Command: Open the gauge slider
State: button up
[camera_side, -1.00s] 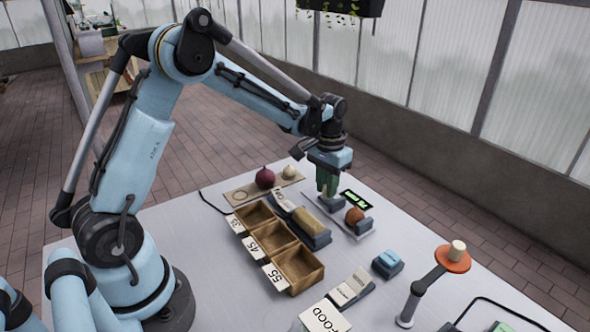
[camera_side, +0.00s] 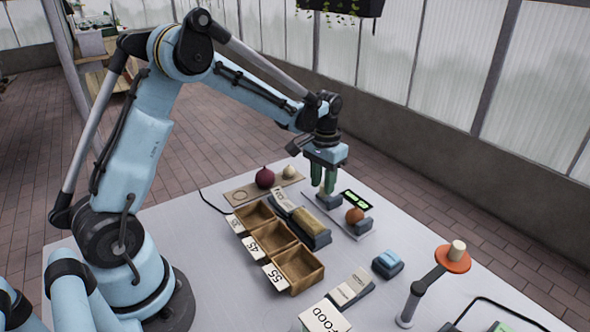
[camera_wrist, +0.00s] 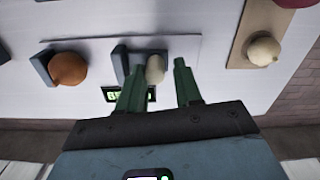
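The gauge is a flat plate (camera_wrist: 190,48) with a green-lit display (camera_side: 356,199), two blue-grey blocks and a brown-orange ball. The ball (camera_side: 354,216) rests by the right block (camera_side: 364,226) in the side view; it also shows in the wrist view (camera_wrist: 68,68). The other block (camera_side: 331,203), apparently the slider, stands apart from the ball, under my gripper; it also shows in the wrist view (camera_wrist: 120,62). A pale rounded knob (camera_wrist: 155,69) beside it appears between my fingertips. My gripper (camera_side: 323,179) has its green fingers apart, pointing down. One finger partly hides the display.
A wooden board (camera_side: 240,195) with a red onion (camera_side: 265,178) and a pale bulb (camera_side: 289,171) lies behind. Wooden bins (camera_side: 299,271) stand to the left.

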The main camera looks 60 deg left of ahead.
aim_at(322, 185)
notch_tip(322, 185, up, 12)
dwell(0.5)
jog(key=s+d+m+t, duration=0.1)
jog(key=s+d+t, duration=0.2)
jog(key=s, duration=0.4)
jog(key=s+d+f+t, duration=0.1)
jog(key=s+d+t, duration=0.3)
jog(key=s, duration=0.4)
jog(key=shift+s+d+m, duration=0.3)
jog(key=shift+d+m, duration=0.1)
jog(key=shift+d, duration=0.25)
